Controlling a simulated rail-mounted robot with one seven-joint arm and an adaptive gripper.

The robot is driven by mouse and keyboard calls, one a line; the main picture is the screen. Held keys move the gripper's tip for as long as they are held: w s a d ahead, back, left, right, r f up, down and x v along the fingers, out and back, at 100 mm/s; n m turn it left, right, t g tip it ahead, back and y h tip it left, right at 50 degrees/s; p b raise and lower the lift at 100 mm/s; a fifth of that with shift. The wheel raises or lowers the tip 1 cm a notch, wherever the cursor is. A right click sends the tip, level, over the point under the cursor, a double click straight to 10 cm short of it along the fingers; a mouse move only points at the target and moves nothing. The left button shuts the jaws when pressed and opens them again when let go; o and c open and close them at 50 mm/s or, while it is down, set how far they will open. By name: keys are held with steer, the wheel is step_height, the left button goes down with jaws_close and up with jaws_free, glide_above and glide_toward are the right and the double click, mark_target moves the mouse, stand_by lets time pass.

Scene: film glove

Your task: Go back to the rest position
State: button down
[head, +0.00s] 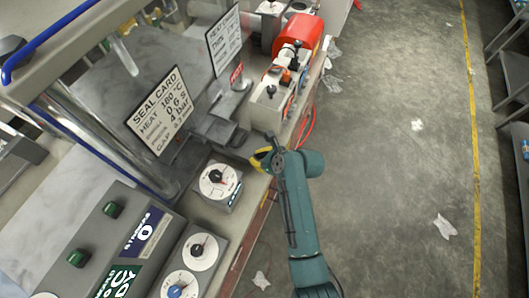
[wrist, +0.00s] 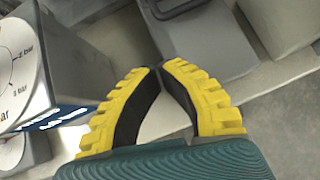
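My gripper (head: 262,158) is at the front edge of the machine bench in the head view, between the dial box and the grey block with a handle. In the wrist view its two yellow fingers (wrist: 158,68) converge and their tips meet. Nothing shows between them. My teal arm runs from the lower right up to the bench edge. The wrist view shows the grey block (wrist: 210,45) just beyond the fingertips and the dial box (wrist: 70,65) to the left. The fingers appear apart from both, though exact clearance is hard to tell.
A dial box (head: 218,185) stands left of my gripper, with more dials (head: 200,250) nearer. A seal card (head: 160,110) stands behind. A red motor (head: 297,40) sits at the bench's far end. The grey floor (head: 390,160) to the right is open, with scraps of film.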

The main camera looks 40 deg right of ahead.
steer(key=v, duration=0.4)
steer(key=shift+s+r, duration=0.2)
steer(key=shift+s, duration=0.05)
